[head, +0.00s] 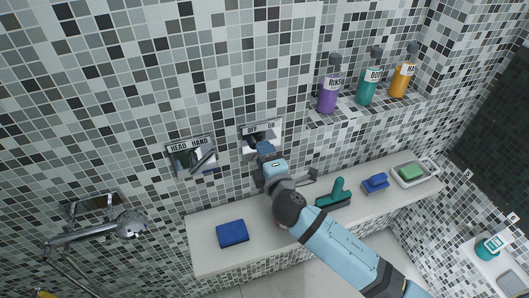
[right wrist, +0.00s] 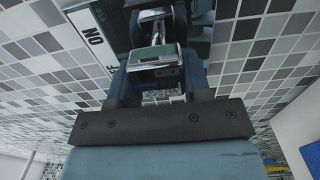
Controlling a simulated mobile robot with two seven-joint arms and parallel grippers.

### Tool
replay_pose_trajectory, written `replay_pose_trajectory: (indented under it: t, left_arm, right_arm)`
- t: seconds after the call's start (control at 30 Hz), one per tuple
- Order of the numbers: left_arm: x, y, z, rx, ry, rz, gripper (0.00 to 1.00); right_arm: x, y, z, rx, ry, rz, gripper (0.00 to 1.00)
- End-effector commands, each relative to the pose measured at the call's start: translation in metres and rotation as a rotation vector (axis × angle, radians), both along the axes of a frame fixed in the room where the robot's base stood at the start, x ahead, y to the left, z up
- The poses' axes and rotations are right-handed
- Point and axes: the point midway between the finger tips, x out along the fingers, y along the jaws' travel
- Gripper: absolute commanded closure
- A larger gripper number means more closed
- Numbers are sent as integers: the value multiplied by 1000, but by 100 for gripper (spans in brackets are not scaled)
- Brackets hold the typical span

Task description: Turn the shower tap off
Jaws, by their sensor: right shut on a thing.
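The shower tap's wall plate (head: 277,126), marked OFF and ON, is on the tiled wall at the middle of the head view. In the right wrist view the plate's lettering (right wrist: 95,38) shows upside down beside the fingers. My right gripper (head: 264,147) is at the plate, its arm coming from the lower right. It is shut on the chrome tap handle (right wrist: 157,52), which shows between the fingers in the wrist view. In the head view the gripper hides much of the handle, so I cannot tell which mark it points at. My left gripper is not in view.
A HEAD/HAND lever plate (head: 191,148) is left of the tap. A shower head (head: 130,224) hangs lower left. The ledge (head: 208,265) holds a blue block (head: 232,233), green tool (head: 336,193), blue brush (head: 375,183) and soap dish (head: 427,174). Bottles (head: 328,92) stand upper right.

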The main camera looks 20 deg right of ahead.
Motion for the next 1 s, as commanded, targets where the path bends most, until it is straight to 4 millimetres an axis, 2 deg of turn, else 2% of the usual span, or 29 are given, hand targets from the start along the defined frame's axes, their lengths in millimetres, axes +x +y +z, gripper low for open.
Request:
replay_pose_trajectory:
  t: [0.47, 0.5, 0.6, 0.87, 1.0]
  left_arm:
    - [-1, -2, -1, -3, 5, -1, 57]
    - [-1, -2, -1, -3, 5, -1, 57]
    - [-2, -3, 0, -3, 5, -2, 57]
    - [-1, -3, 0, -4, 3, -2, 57]
    - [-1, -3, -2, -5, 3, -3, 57]
  right_arm:
    - [0, 0, 0, -19, -2, 0, 79]
    - [0, 0, 0, -19, -2, 0, 53]
    - [0, 0, 0, -18, -2, 0, 30]
    - [0, 0, 0, -16, -1, 0, 30]
    - [-9, 0, -2, -16, 0, 1, 30]
